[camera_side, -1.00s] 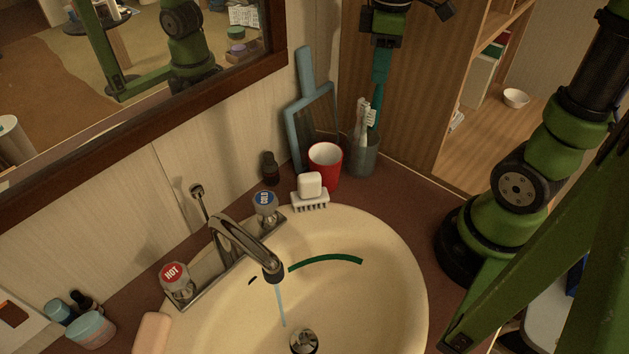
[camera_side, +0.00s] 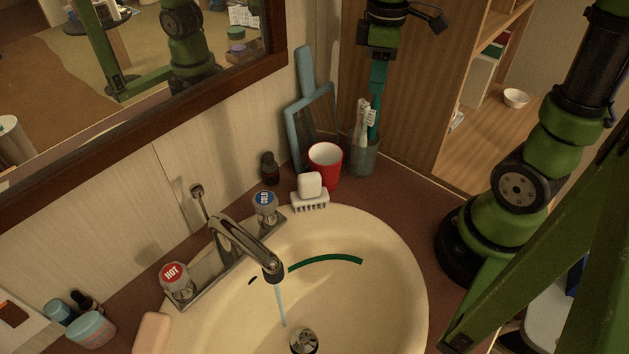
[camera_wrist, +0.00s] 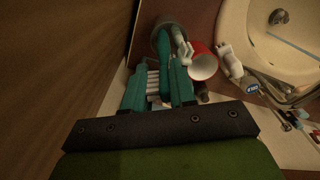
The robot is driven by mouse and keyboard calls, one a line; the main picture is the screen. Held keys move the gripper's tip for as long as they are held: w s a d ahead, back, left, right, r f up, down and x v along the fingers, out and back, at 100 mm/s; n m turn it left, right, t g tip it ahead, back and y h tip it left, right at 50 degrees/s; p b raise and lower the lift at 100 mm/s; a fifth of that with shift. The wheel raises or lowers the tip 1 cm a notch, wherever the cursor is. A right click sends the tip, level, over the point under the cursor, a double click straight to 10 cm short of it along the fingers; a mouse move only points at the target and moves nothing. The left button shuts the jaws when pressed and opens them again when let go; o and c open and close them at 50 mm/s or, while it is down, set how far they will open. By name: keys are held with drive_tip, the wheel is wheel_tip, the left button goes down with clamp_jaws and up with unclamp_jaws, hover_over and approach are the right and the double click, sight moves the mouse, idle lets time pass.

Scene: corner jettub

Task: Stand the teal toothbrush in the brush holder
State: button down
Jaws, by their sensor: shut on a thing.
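The teal toothbrush (camera_side: 373,122) is upright with its lower part inside the grey brush holder (camera_side: 364,160); its lower end is hidden by the holder. My gripper (camera_side: 377,84) is above the holder, pointing down, shut on the upper part of the toothbrush. In the wrist view the teal fingers of my gripper (camera_wrist: 158,92) stand on both sides of the white bristles, and the teal handle (camera_wrist: 164,50) runs into the holder (camera_wrist: 157,34). White toothbrushes (camera_side: 363,122) stand in the same holder, close beside the teal one.
A red cup (camera_side: 325,160) stands just left of the holder. A blue-framed hand mirror (camera_side: 291,125) leans on the wall behind. A soap-like white block on a brush (camera_side: 310,187) is in front. A wooden cabinet (camera_side: 420,95) rises at the right. The sink (camera_side: 400,270) lies in front.

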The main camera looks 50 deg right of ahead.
sight(376, 97)
drive_tip(key=shift+f, duration=2.35)
drive_tip(key=c, duration=0.8)
unclamp_jaws()
drive_tip(key=shift+c, duration=0.2)
drive_tip(key=shift+r, duration=0.1)
wheel_tip(376, 97, up, 17)
drive_tip(key=shift+f, duration=0.1)
